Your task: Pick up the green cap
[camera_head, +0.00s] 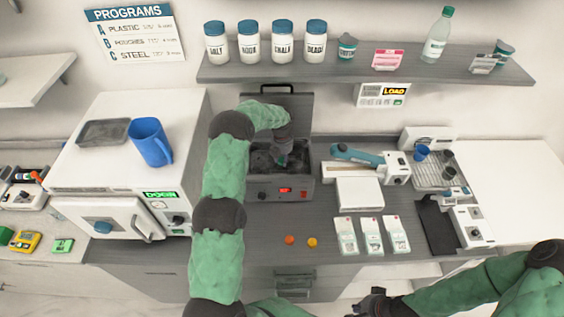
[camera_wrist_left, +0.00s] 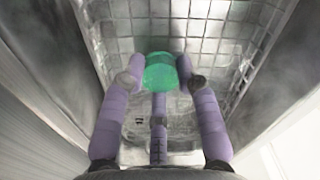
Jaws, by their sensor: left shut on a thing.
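The green cap (camera_wrist_left: 160,70) is between the fingertips of my left gripper (camera_wrist_left: 161,80) in the left wrist view, over a wire mesh basket (camera_wrist_left: 215,48). The gripper is shut on it. In the head view my left gripper (camera_head: 282,152) reaches down into the open grey box-like bath (camera_head: 262,192) on the counter. A small bit of green shows at its tips there. I cannot tell whether the cap touches the basket floor. My right gripper (camera_head: 374,303) is low in the head view, away from the counter items; its finger opening is unclear.
The bath's lid (camera_head: 290,103) stands open behind. A white autoclave (camera_head: 115,215) with a blue mug (camera_head: 150,142) on top is at left. A blue-handled sealer (camera_head: 360,156) is at right. An orange ball (camera_head: 289,239) and a yellow ball (camera_head: 312,242) lie in front.

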